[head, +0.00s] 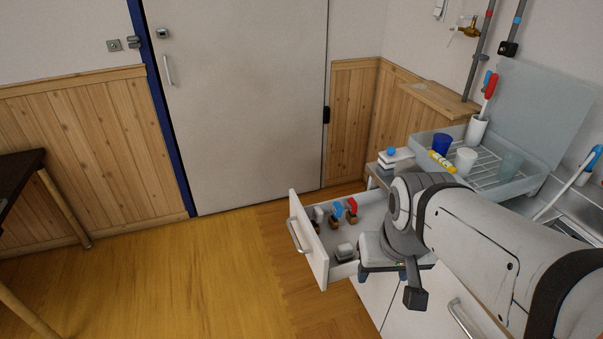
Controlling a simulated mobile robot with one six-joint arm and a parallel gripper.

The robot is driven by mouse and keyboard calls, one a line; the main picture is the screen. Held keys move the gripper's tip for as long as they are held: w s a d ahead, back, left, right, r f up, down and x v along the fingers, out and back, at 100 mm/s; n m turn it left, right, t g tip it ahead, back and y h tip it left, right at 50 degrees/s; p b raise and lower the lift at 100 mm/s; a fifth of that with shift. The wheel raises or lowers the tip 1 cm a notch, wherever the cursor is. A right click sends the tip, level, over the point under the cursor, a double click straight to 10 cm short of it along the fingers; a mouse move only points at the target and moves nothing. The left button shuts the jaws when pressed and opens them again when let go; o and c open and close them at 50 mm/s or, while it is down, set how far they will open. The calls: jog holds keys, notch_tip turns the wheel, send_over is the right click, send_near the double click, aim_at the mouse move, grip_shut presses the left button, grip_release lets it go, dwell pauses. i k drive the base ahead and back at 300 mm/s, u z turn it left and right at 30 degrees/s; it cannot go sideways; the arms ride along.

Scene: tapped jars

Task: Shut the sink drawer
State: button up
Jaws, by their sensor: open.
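The sink drawer (317,257) is pulled out from the unit below the sink, at the lower middle of the head view. It has a white front with a pale bar handle (299,236) facing left. My gripper (391,283) is open and empty, pointing down near the drawer's near side. I cannot tell whether it touches the drawer. My arm hides the rear part of the drawer and some of the unit.
Above the drawer is a dish rack (518,178) with a blue cup (440,143), a white cup (465,160) and a yellow item. A lower cupboard handle (463,318) sticks out. A dark table (20,172) stands at the far left. The wooden floor (190,270) left of the drawer is clear.

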aim_at(319, 250)
jog(key=k, duration=1.3)
jog(key=u, duration=0.55)
jog(key=i, duration=1.75)
